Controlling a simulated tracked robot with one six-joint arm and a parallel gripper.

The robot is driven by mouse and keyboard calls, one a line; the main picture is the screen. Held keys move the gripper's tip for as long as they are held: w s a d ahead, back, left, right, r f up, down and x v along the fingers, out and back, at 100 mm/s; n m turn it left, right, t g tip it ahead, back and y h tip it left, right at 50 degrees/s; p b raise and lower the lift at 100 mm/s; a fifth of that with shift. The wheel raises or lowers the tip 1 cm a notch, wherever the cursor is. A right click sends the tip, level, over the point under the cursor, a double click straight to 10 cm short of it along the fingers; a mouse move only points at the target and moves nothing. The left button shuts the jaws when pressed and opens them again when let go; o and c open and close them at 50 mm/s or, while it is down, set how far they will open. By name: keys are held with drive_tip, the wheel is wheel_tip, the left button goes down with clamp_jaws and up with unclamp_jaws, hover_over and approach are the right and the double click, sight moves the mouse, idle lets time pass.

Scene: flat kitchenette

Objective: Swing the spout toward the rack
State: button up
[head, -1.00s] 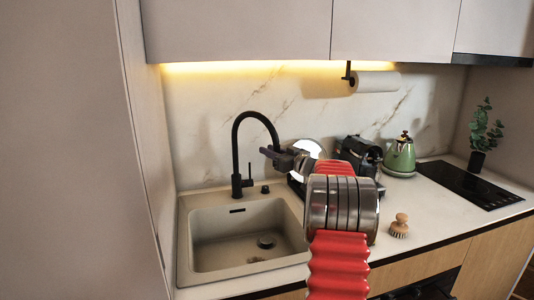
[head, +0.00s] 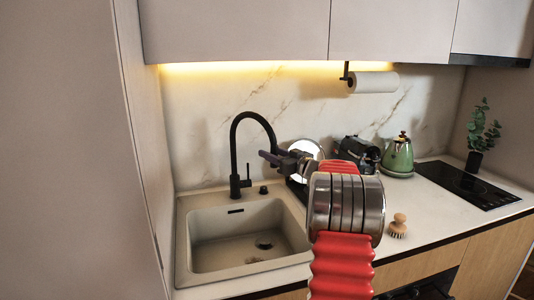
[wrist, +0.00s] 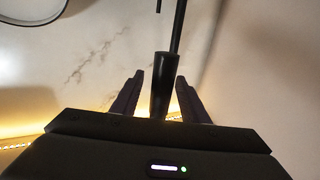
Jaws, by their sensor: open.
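The black faucet (head: 234,150) stands behind the sink, its tall arched spout (head: 252,114) curving over to the right. My gripper (head: 265,156) is at the spout's down-turned end, with its jaws open. In the wrist view, my gripper's fingers (wrist: 160,77) stand on either side of the dark cylindrical spout end (wrist: 161,95). A narrow gap shows on each side, so it is not clamped. The rack (head: 297,188) is right of the sink, mostly hidden behind my arm. A round pale plate (head: 309,148) shows above it.
The sink basin (head: 240,240) lies below the spout. On the counter to the right are a dark appliance (head: 362,153), a green kettle (head: 398,158) and a wooden brush (head: 397,226). A paper towel roll (head: 374,82) hangs under the cabinets. A tall panel bounds the left.

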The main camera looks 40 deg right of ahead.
drive_tip(key=s, duration=1.1)
drive_tip(key=shift+a, duration=0.2)
drive_tip(key=shift+c, duration=0.5)
